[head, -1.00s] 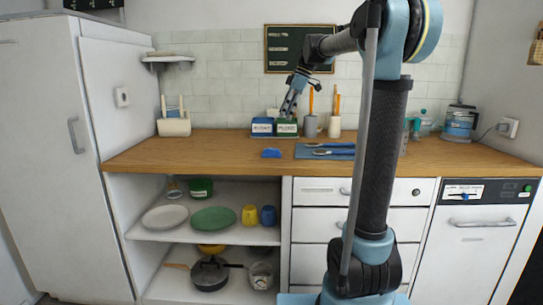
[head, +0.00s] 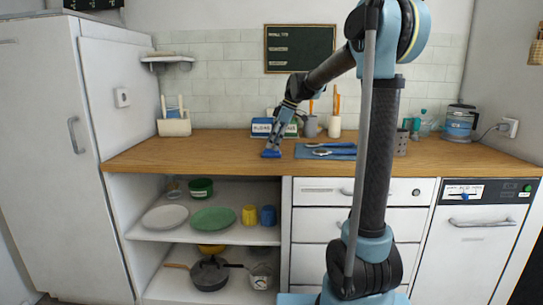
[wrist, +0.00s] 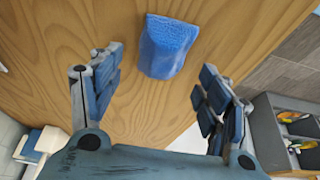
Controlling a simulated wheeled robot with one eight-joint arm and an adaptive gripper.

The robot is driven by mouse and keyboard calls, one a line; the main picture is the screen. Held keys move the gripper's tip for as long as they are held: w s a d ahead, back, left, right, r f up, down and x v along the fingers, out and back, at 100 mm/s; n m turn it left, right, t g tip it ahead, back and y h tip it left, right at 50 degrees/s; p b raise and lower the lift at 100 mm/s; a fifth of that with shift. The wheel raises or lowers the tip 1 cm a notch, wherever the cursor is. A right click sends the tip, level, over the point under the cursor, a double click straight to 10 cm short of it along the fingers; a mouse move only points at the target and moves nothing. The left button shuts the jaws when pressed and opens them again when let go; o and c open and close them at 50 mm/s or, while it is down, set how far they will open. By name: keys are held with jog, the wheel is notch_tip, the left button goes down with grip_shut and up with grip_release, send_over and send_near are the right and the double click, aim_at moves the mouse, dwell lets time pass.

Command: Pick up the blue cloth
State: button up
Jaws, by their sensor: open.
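The blue cloth (wrist: 168,46) lies folded on the wooden counter. In the wrist view it is at the top centre, just beyond and between my fingertips. My gripper (wrist: 158,78) is open and empty, with one finger to each side below the cloth. In the head view my gripper (head: 272,149) points down at the counter, right at the cloth (head: 271,154), and partly hides it.
A blue mat (head: 340,156) with utensils lies to the right of the cloth. Labelled bins (head: 262,127) and utensil holders (head: 310,127) stand behind. The wooden counter (head: 200,148) is clear to the left.

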jog(key=shift+x, duration=1.4)
jog(key=shift+c, duration=0.2)
jog(key=c, duration=1.1)
jog(key=shift+o, duration=0.2)
jog(key=shift+r, duration=0.2)
notch_tip(320, 180, up, 10)
jog(key=shift+f, duration=0.1)
